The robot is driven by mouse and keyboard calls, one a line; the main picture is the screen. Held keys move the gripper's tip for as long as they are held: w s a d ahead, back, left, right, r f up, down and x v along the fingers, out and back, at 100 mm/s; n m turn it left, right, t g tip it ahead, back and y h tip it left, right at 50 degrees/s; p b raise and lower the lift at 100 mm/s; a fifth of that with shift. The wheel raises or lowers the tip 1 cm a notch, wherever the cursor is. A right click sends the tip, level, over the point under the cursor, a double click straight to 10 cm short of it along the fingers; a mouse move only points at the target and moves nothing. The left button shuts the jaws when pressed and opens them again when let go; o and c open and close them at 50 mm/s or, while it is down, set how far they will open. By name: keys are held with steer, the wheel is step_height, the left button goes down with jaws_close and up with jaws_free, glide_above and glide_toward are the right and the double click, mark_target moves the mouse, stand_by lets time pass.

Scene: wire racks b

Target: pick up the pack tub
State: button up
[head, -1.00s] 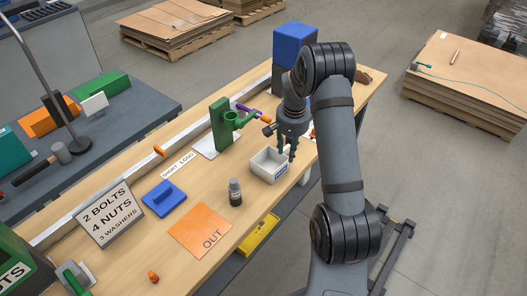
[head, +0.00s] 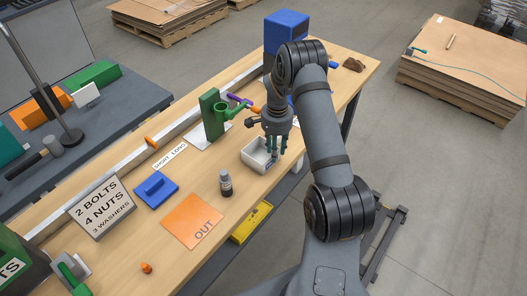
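The pack tub is a small light-grey open box (head: 250,160) on the wooden bench, right of the small dark bottle in the head view. My gripper (head: 276,150) points down at the tub's far right side. Its greenish fingers are spread apart, with their tips low around the tub's right wall. The fingers cover part of that wall and the tub's front label. I cannot tell whether they touch the tub. The tub sits flat on the bench.
A dark bottle (head: 226,184) and an orange OUT mat (head: 192,220) lie left of the tub. A green stand (head: 212,115) with a green holder is close behind it. A blue-topped box (head: 286,32) stands at the far end. A yellow bin (head: 251,223) is below the bench edge.

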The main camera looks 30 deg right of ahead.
mark_target(276, 164)
steer(key=shift+w+d+f+p, duration=0.15)
steer(key=shift+f+p, duration=0.45)
steer(key=shift+f, duration=1.2)
steer(key=shift+c, duration=0.7)
jaws_close()
